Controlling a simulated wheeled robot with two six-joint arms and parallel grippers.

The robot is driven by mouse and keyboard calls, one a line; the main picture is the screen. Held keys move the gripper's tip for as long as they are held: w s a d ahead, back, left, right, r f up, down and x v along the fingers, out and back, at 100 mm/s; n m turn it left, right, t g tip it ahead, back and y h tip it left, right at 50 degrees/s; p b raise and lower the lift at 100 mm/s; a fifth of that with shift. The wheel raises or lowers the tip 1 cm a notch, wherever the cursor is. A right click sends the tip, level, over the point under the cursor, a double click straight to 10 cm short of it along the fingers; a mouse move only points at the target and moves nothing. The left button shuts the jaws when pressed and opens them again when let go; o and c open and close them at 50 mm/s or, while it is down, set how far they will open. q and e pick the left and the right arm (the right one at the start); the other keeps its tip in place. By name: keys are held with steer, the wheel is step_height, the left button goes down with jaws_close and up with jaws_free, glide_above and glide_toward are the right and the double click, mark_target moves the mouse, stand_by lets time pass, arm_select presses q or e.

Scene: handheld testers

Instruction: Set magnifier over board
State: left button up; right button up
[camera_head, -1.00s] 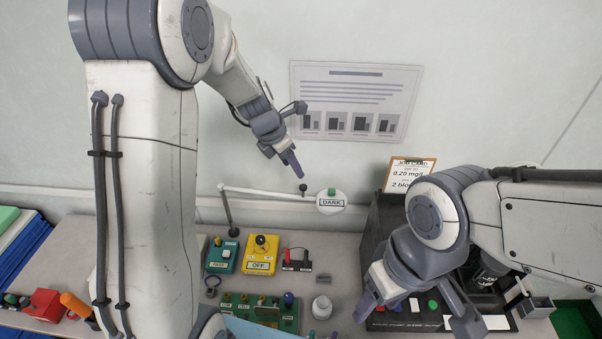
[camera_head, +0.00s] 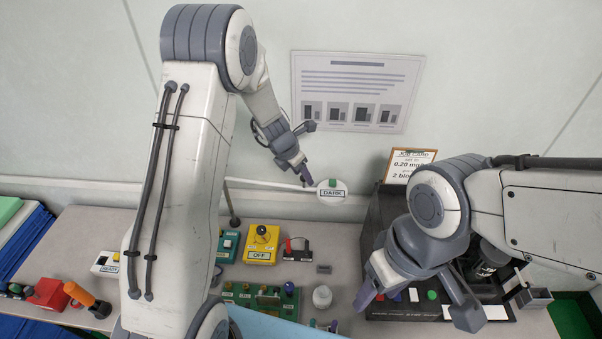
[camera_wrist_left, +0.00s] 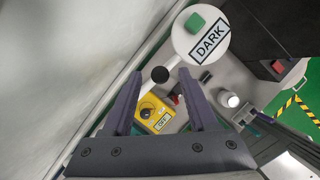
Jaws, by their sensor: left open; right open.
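The magnifier (camera_head: 332,194) is a white round head labelled DARK with a green button, on a white arm from a thin post at the back of the bench. It shows large in the left wrist view (camera_wrist_left: 218,50). A black knob (camera_wrist_left: 160,74) sits near the head, between my left fingertips in that view. My left gripper (camera_head: 306,178) is open and empty, close beside the head; contact is unclear. The green board (camera_head: 241,296) lies on the bench in front, partly hidden by my left arm. My right gripper (camera_head: 375,294) is open over the black station.
A yellow OFF box (camera_head: 262,250), a teal box (camera_head: 227,246) and a small white bottle (camera_head: 322,296) stand around the board. The black station (camera_head: 372,240) with a job card (camera_head: 408,163) is at right. An orange-handled tool (camera_head: 80,294) lies at left.

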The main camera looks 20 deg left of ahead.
arm_select(q)
jaws_close()
stand_by(1.4)
